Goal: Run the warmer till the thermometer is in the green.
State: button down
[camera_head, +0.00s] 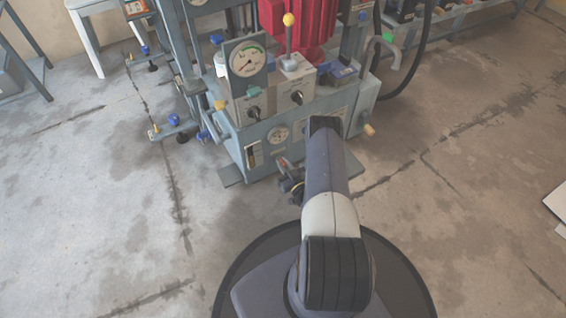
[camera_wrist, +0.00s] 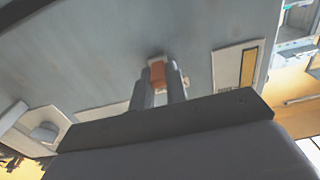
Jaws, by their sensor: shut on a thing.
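My gripper (camera_wrist: 160,90) is shut on a small orange-brown part (camera_wrist: 157,73) on the grey tank face, which fills much of the wrist view. In the head view my gripper (camera_head: 284,164) is low against the front of the tank (camera_head: 318,118), partly hidden by my arm. A small round white dial (camera_head: 278,134) sits on the tank front above my gripper; its reading is too small to tell. A larger gauge (camera_head: 247,60) with a green arc stands above. I cannot tell which dial is the thermometer.
A sight glass with a yellow strip (camera_wrist: 249,67) is beside my gripper; it also shows in the head view (camera_head: 254,155). Two black knobs (camera_head: 254,112) (camera_head: 297,97), a yellow-topped lever (camera_head: 289,20) and a red motor (camera_head: 302,22) are above. The floor at left and right is mostly clear.

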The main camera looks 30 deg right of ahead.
jog(key=shift+f+t, duration=0.3)
jog(key=shift+t, duration=0.8)
jog(key=c, duration=1.4)
grip_release()
jog(key=shift+f, duration=0.1)
